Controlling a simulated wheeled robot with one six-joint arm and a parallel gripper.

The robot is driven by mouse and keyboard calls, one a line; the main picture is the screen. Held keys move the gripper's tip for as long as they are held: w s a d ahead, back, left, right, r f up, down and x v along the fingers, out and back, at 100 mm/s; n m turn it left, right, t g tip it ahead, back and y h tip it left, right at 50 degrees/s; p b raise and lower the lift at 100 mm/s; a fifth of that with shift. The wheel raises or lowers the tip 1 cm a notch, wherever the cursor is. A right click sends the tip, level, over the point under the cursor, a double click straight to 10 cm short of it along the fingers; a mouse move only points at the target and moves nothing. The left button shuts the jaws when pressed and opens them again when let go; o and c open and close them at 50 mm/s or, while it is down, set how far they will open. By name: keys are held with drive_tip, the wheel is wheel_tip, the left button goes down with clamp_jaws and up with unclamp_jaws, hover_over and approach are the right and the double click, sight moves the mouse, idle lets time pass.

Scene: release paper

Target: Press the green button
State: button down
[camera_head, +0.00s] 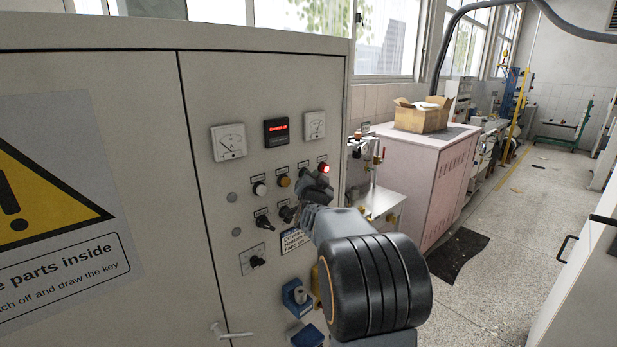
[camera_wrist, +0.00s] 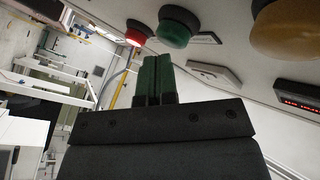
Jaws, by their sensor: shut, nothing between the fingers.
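The green button (camera_wrist: 175,26) shows at the top of the wrist view, on the panel between the lit red button (camera_wrist: 137,33) and the yellow button (camera_wrist: 275,28). My gripper (camera_wrist: 157,62) is shut and empty. Its fingertips sit just below the green button in that view; a small gap shows, and I cannot tell the depth between them. In the head view my gripper (camera_head: 314,182) is in front of the panel's button row, between the yellow button (camera_head: 284,181) and the lit red button (camera_head: 323,168), and largely hides the green button.
The grey cabinet (camera_head: 210,280) carries two dial meters (camera_head: 229,141), a red display (camera_head: 276,132), a white button (camera_head: 259,188) and several black knobs (camera_head: 257,261). A pink cabinet (camera_head: 425,185) with a cardboard box (camera_head: 422,115) stands to the right. Open floor lies beyond.

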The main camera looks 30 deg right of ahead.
drive_tip(key=shift+w+a, duration=0.1)
drive_tip(key=shift+w, duration=0.3)
idle(0.3)
idle(0.4)
drive_tip(key=shift+s+b, duration=0.85)
drive_tip(key=shift+b, duration=0.1)
drive_tip(key=shift+d, duration=0.2)
drive_tip(key=shift+s+d+b, duration=0.2)
drive_tip(key=shift+s+b, duration=0.9)
drive_tip(key=shift+s, duration=0.15)
drive_tip(key=shift+s+d+b, duration=0.2)
drive_tip(key=shift+s+b, duration=0.9)
drive_tip(key=shift+s, duration=0.1)
